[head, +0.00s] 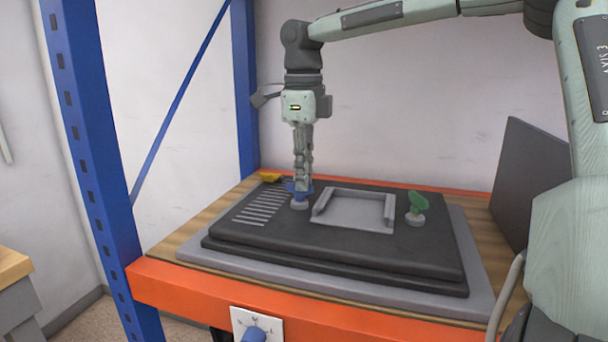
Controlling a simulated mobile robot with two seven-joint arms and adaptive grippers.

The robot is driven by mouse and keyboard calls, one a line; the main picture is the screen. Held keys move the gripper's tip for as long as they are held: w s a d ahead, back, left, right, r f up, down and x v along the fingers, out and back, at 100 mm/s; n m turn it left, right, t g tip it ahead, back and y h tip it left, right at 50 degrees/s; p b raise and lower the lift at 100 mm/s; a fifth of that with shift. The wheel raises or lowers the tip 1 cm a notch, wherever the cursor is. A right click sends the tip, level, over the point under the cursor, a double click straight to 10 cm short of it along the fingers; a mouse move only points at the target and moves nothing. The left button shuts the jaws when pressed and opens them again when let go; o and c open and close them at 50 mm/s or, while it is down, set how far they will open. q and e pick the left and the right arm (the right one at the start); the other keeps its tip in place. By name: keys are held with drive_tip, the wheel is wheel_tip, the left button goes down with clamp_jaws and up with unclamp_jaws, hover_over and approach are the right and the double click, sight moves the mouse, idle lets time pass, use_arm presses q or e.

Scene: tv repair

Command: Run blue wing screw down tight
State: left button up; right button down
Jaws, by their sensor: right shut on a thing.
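The blue wing screw (292,188) stands upright in a pale round boss (299,203) on the black TV back panel (340,253), between the slotted vent and the grey raised frame. My right gripper (302,186) points straight down over it and is shut on its wings. The fingers hide part of the screw, and I cannot tell how deep it sits. A green wing screw (417,202) stands in a similar boss to the right. A yellow piece (270,177), perhaps another wing screw, shows at the panel's back left corner. My left gripper is not in view.
The panel lies on a grey mat (480,280) on a wooden shelf with orange beams (180,287). Blue rack posts (90,150) stand at the left. A dark upright board (535,180) stands at the right.

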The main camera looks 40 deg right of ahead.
drive_tip(key=shift+w+r, duration=0.2)
drive_tip(key=shift+r, duration=0.1)
drive_tip(key=c, duration=1.9)
unclamp_jaws()
drive_tip(key=shift+o, duration=1)
drive_tip(key=shift+s+f, duration=0.1)
drive_tip(key=shift+f, duration=0.05)
wheel_tip(320, 180, up, 12)
